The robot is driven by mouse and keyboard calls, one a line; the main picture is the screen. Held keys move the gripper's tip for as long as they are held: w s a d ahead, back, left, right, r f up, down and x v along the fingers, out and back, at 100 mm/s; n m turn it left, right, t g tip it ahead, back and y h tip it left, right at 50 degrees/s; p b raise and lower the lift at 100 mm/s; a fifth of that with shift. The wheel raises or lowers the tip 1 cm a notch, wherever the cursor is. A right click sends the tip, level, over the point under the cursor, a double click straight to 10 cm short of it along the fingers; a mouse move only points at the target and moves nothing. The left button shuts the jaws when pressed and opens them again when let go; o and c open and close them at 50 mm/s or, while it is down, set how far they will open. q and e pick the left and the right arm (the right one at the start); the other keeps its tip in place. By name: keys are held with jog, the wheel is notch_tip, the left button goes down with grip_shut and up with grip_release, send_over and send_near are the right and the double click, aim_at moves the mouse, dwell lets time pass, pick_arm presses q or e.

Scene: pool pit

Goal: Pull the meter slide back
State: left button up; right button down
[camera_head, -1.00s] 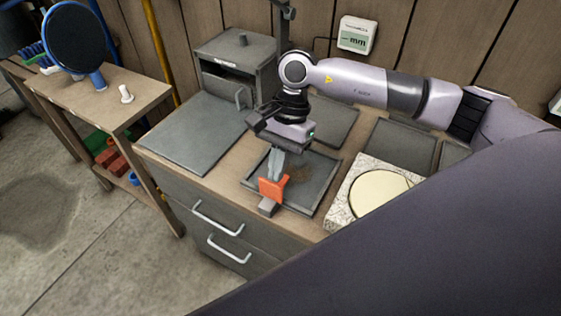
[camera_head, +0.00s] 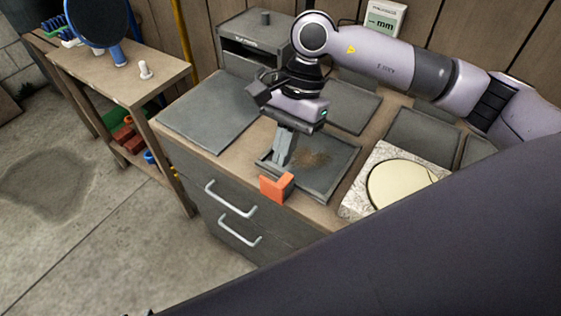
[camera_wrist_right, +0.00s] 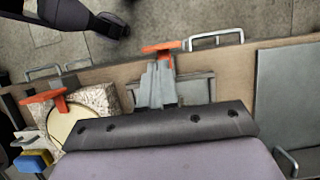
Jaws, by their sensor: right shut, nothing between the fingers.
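My right gripper (camera_head: 281,161) is shut and empty, pointing down over the front of a dark shallow tray (camera_head: 345,172). An orange block (camera_head: 272,188) stands at the tray's front edge, just in front of the fingertips. In the right wrist view an orange T-shaped piece (camera_wrist_right: 163,47) shows just past the tips of the closed fingers (camera_wrist_right: 158,80). I cannot tell whether they touch. No part is clearly recognisable as the meter slide. A white display marked mm (camera_head: 383,20) hangs on the back wall.
A grey box (camera_head: 252,42) stands at the back left, behind a bare grey plate (camera_head: 208,112). A pale disc (camera_head: 398,187) lies on a speckled slab (camera_head: 357,200) to the right. A side table (camera_head: 120,85) stands left, across a gap. Drawer handles (camera_head: 232,200) jut from the front.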

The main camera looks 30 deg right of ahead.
jog(key=v, duration=0.3)
jog(key=shift+d+r, duration=0.15)
jog(key=shift+r, duration=0.15)
dwell(0.3)
